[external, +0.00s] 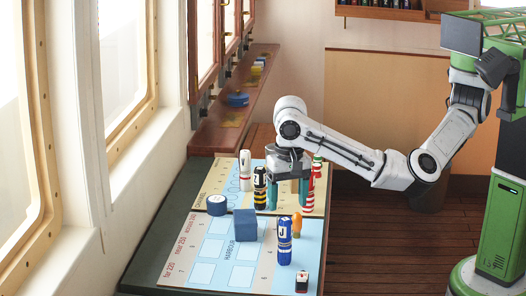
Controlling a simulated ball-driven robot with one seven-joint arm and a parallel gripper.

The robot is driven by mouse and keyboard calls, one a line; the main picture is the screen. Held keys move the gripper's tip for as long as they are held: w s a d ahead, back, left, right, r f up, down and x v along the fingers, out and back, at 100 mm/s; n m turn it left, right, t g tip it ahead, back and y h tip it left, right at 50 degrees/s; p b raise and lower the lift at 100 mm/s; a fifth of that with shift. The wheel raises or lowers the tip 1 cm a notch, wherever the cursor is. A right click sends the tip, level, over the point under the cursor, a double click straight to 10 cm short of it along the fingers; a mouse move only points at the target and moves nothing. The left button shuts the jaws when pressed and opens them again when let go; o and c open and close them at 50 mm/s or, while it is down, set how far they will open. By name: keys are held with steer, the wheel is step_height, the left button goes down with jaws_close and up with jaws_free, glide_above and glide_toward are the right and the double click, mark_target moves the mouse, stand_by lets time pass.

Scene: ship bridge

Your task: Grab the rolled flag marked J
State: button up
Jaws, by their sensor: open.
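The rolled flag marked J (284,243) is a blue upright roll with a white J on its side. It stands on the light-blue chart (207,272) at the near right of the table. My gripper (288,193) points down behind it, over the far tan chart. Its two teal fingers are apart, with no object visible between them. A black-and-yellow roll (260,188) stands just left of the fingers and a red-and-white roll (309,192) just right; I cannot tell whether the fingers touch them.
A white roll (245,170) stands farther back. Windows line the left.

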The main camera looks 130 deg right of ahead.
mark_target(288, 218)
step_height(288, 218, down, 5)
steer(key=shift+f, duration=0.1)
steer(key=shift+w+d+f+p, duration=0.1)
steer(key=shift+f+p, duration=0.15)
steer(key=shift+f, duration=0.7)
steer(key=shift+d+f+p, duration=0.15)
steer(key=shift+f+p, duration=0.05)
steer(key=shift+f, duration=0.75)
steer(key=shift+w+d+f+p, duration=0.1)
steer(key=shift+f+p, duration=0.15)
steer(key=shift+f, duration=0.7)
steer(key=shift+c, duration=0.2)
steer(key=c, duration=1.1)
steer(key=shift+r, duration=0.1)
